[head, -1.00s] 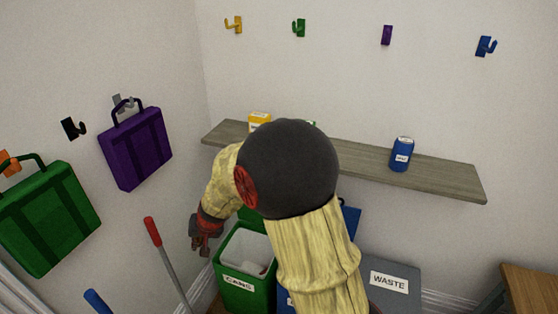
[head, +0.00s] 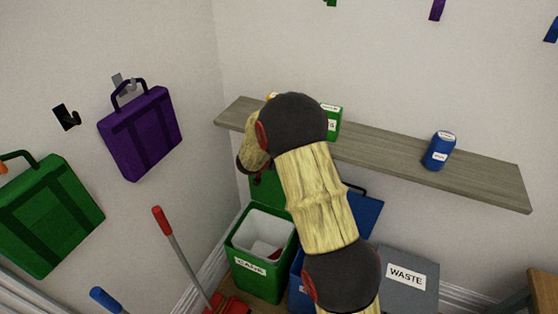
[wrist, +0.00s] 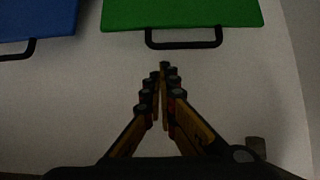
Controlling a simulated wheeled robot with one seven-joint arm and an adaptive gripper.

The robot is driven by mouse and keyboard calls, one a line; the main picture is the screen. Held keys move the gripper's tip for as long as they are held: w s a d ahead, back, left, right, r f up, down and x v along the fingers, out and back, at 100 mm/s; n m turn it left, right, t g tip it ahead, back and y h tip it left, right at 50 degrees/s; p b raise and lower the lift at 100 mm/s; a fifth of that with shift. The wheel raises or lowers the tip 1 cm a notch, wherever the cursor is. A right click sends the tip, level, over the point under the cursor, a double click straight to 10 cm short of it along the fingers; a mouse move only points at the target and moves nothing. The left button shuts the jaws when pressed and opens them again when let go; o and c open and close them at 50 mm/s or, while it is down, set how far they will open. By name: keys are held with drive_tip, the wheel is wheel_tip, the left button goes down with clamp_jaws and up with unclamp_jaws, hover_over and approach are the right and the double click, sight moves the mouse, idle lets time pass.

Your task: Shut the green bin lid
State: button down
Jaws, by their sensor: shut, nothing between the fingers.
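The green bin (head: 258,281), labelled CANS, stands on the floor with its white-lined inside open to view. Its green lid (head: 266,192) stands raised at the back, partly hidden by my arm. In the wrist view the green lid (wrist: 180,14) is at the top, with a black handle (wrist: 184,38) on its edge. My gripper (wrist: 165,68) is shut and empty, its fingertips just below the handle in the picture, seemingly apart from it. The head view hides my gripper behind my arm.
A blue bin's lid (head: 362,214) stands raised beside the green one. A grey WASTE bin (head: 408,282) is at right. A wooden shelf (head: 470,178) above holds a blue can (head: 439,151) and a green box (head: 333,122). A red-handled tool (head: 180,252) leans at left.

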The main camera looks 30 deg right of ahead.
drive_tip(key=b+x, duration=0.2)
drive_tip(key=x, duration=0.5)
drive_tip(key=shift+w, duration=0.15)
drive_tip(key=shift+d+f, duration=0.1)
drive_tip(key=shift+f, duration=0.05)
